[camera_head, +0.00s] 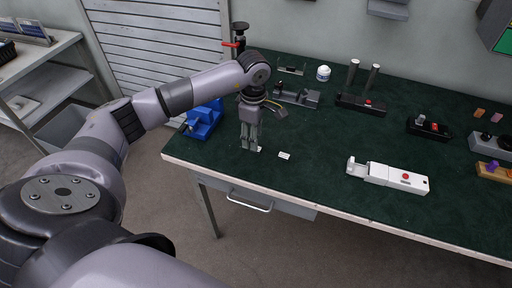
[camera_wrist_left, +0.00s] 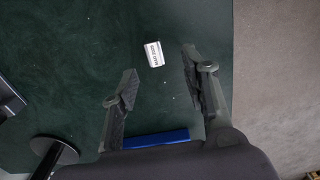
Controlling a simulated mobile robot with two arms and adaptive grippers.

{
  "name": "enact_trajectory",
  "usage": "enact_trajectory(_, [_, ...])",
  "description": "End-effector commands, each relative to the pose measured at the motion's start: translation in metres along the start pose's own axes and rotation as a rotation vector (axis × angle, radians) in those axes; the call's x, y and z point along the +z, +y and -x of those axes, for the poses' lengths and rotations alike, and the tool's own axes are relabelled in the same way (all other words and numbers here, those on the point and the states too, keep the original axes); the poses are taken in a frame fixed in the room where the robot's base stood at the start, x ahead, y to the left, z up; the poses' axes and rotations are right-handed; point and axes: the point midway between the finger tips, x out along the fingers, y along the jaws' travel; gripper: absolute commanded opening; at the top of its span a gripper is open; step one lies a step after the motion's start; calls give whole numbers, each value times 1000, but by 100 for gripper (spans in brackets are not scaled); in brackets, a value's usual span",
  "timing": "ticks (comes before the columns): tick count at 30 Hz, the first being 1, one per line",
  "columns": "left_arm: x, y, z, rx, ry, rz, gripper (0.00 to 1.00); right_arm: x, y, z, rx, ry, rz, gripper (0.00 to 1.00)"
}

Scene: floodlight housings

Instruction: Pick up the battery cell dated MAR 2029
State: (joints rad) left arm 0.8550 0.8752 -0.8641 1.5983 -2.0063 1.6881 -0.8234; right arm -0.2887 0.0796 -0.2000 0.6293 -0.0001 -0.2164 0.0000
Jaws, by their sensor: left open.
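A small white cell (camera_head: 285,155) lies flat on the green bench top, near its front edge. In the left wrist view the cell (camera_wrist_left: 154,54) shows dark printing, too small to read as a date. My left gripper (camera_head: 251,149) points down close to the bench, to the left of the cell and apart from it. In the wrist view the fingers of my left gripper (camera_wrist_left: 160,72) are spread with nothing between them, and the cell lies just beyond their tips. A small pale patch shows by the fingertips in the head view; I cannot tell what it is. My right gripper is not seen.
A white device with a red button (camera_head: 405,177) lies to the right on the green bench (camera_head: 320,185). A blue vise (camera_head: 204,121) stands left of the gripper. Black fixtures (camera_head: 361,104) and a white jar (camera_head: 323,73) stand farther back. The bench around the cell is clear.

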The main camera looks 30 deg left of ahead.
Motion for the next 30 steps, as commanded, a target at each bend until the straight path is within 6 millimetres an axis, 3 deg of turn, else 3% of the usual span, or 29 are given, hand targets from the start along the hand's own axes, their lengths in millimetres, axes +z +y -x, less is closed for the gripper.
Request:
enact_trajectory(9, [1,5,-42,-6,0,1,42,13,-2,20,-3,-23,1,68])
enact_trajectory(18, [1,6,-48,-1,0,0,42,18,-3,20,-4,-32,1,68])
enact_trajectory(30, [0,6,-48,-2,0,0,15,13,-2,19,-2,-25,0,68])
